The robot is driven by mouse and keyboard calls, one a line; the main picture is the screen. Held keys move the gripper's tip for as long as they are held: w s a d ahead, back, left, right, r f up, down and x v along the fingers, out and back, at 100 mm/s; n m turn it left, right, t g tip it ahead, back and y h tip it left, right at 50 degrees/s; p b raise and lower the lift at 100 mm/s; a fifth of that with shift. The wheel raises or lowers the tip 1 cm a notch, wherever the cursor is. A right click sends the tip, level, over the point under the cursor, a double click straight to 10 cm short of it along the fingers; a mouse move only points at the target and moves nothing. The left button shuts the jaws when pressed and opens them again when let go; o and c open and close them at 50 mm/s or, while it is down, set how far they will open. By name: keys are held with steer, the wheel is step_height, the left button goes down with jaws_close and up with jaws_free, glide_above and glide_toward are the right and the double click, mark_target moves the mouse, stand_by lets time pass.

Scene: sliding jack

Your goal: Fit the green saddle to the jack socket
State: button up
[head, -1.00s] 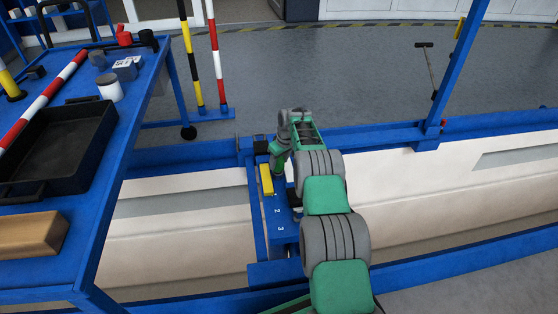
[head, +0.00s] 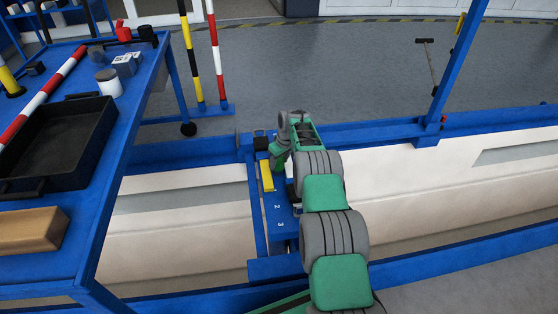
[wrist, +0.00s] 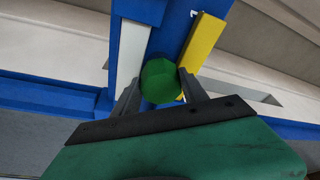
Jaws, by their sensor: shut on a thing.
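The green saddle (wrist: 160,82) sits between the two fingers of my gripper (wrist: 158,88) in the wrist view, and the gripper is shut on it. In the head view my arm covers the gripper and saddle. A blue jack plate (head: 282,238) with the numbers 2 and 3 lies below my arm. A yellow bar (head: 266,175) runs along its left side. The bar also shows in the wrist view (wrist: 204,42), just beyond the right finger. I cannot make out the socket. Whether the saddle touches anything below it cannot be told.
Blue rails (head: 480,252) and pale panels (head: 185,220) surround the jack. On the left a blue table (head: 95,215) holds a black tray (head: 88,148), a brown block (head: 30,229) and a white jar (head: 108,82). Striped posts (head: 216,60) stand behind.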

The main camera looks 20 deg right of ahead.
steer(key=o, duration=1.5)
steer(key=shift+f, duration=0.1)
steer(key=p+v, duration=0.3)
steer(key=v, duration=0.4)
steer(key=shift+p, duration=0.4)
steer(key=shift+s+r, duration=0.15)
steer(key=shift+r, duration=0.25)
steer(key=shift+s, duration=0.1)
